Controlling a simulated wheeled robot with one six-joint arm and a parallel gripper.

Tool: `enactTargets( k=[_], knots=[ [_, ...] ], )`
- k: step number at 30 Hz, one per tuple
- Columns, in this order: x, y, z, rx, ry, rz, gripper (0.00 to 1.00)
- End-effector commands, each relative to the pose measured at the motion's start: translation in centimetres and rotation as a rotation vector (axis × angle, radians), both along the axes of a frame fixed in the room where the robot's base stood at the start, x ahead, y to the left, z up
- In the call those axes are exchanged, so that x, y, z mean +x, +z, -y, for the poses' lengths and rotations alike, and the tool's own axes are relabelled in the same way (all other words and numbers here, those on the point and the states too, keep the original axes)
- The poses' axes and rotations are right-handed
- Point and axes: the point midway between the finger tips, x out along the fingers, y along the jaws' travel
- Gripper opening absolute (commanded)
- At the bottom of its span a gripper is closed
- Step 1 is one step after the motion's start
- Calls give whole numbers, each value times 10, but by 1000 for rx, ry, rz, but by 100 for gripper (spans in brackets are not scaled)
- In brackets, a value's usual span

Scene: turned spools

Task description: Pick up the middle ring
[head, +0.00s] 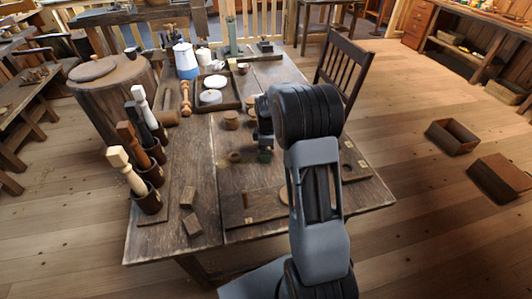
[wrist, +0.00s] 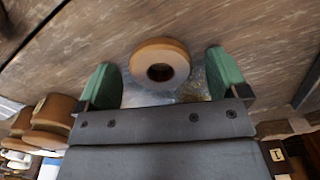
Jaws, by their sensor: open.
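A light wooden ring (wrist: 160,62) with a dark round hole lies on the grey-brown tabletop in the wrist view. My gripper (wrist: 163,80) is open, with one green fingertip on each side of the ring. Gaps show between the ring and both fingertips, and nothing is held. In the head view my gripper (head: 265,152) hangs low over the middle of the table, partly hidden by my arm. A small ring (head: 235,157) lies just left of it there. I cannot tell whether this is the same ring.
Turned wooden spools (head: 231,120) stand behind the gripper. A tray with white discs (head: 229,105) is farther back. Tool handles in cups (head: 148,198) line the left edge. Small blocks (head: 189,196) and a flat board (head: 240,215) lie nearer. A chair (head: 343,65) stands at the back right.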

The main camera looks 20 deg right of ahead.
Motion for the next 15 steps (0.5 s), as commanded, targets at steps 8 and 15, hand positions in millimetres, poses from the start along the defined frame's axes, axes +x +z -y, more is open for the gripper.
enactTargets(
  k=[8,15],
  knots=[
    [0,-4,0,0,0,1,93],
    [0,-4,0,0,0,1,72]
  ],
)
